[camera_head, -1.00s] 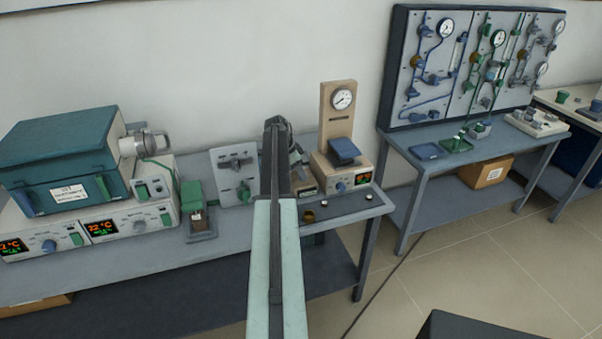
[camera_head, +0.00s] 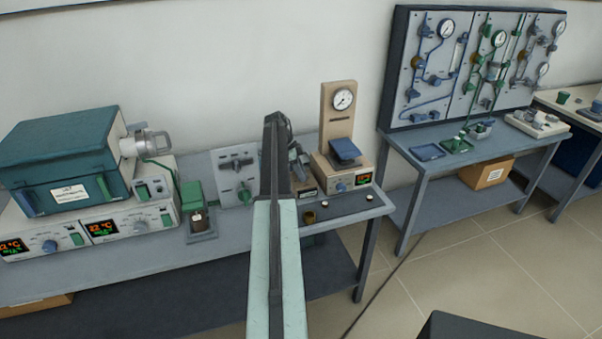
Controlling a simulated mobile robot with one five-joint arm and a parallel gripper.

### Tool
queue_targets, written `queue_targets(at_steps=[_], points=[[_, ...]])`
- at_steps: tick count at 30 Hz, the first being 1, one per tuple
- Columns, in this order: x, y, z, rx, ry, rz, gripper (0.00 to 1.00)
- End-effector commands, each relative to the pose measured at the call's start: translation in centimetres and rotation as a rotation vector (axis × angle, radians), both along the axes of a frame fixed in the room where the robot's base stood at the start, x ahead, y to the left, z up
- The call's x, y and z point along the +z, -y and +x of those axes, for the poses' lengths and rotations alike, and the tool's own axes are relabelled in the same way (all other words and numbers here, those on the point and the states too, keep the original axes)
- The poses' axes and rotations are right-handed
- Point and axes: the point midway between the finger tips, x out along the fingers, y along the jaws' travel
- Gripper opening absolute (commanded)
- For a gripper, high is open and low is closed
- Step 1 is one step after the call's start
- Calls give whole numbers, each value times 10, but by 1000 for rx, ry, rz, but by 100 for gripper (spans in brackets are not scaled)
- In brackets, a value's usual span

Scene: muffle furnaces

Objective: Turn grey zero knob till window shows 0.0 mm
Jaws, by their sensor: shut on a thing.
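A beige gauge stand (camera_head: 337,110) with a white round dial (camera_head: 343,99) stands at the right end of the near bench. Its base has a tilted blue plate (camera_head: 345,149), a blue knob and a small lit display (camera_head: 363,179). A small box (camera_head: 307,187) with a dark front sits just left of that base. My gripper (camera_head: 299,168) points down at this box, partly hidden behind my raised arm. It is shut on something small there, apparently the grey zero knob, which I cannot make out. The window's reading is too small to read.
A teal furnace (camera_head: 62,155) on a control unit with lit displays fills the bench's left. A grey panel with knobs (camera_head: 225,165) stands left of my arm. A gauge board (camera_head: 470,65) stands at right.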

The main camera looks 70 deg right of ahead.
Motion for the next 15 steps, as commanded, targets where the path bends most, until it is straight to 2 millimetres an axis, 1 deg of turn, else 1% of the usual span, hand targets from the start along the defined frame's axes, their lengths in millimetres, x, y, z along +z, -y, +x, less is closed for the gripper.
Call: queue_targets(at_steps=[4, 5, 6, 7, 15], points=[[-1, -2, 1, 0, 2, 6, 0], [-1, -2, 1, 0, 2, 6, 37], [-1, -2, 1, 0, 2, 6, 48], [-1, -2, 1, 0, 2, 6, 56], [0, -1, 0, 1, 1, 3, 56]])
